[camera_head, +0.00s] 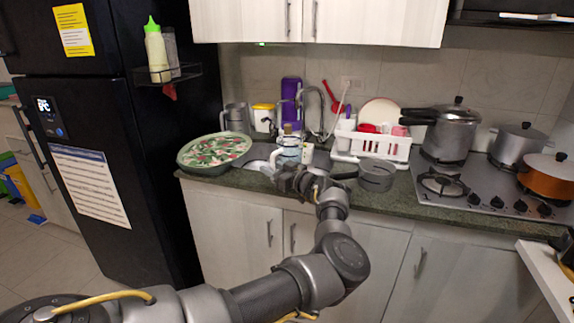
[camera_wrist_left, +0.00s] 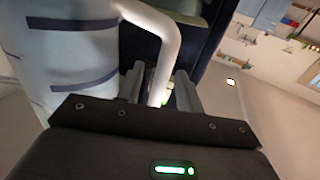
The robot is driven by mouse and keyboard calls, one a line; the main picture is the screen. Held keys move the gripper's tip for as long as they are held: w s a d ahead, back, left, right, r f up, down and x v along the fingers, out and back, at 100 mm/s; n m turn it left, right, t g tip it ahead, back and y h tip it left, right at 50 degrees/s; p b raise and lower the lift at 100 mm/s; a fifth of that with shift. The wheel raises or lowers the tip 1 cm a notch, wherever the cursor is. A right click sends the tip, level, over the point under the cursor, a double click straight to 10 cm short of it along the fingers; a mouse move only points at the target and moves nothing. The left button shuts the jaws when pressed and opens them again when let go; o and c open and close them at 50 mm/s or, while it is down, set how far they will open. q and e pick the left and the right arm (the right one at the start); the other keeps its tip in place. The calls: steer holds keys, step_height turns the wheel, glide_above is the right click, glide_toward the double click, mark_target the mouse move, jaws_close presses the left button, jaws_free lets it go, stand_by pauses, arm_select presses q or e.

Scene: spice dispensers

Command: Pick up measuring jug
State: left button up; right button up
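The measuring jug (camera_head: 287,152) is a whitish, translucent vessel with blue bands, at the sink by the counter's front edge. In the left wrist view, its striped body (camera_wrist_left: 65,50) fills the left side and its white curved handle (camera_wrist_left: 168,45) comes down toward my fingers. My left gripper (camera_head: 291,172) is at the jug's near side and hides its lower part. In the left wrist view, the left gripper (camera_wrist_left: 160,92) is open, with a finger on each side of the handle and gaps showing. My right gripper is not in view.
A round patterned tray (camera_head: 214,148) lies left of the sink. A small grey pot (camera_head: 376,176) stands to the right, before a white dish rack (camera_head: 372,144). A pressure cooker (camera_head: 449,130) and stove (camera_head: 470,190) are further right. A black fridge (camera_head: 110,130) stands left.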

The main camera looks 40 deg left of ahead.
arm_select(q)
jaws_close()
stand_by(1.4)
steer(key=shift+w+r, duration=0.1)
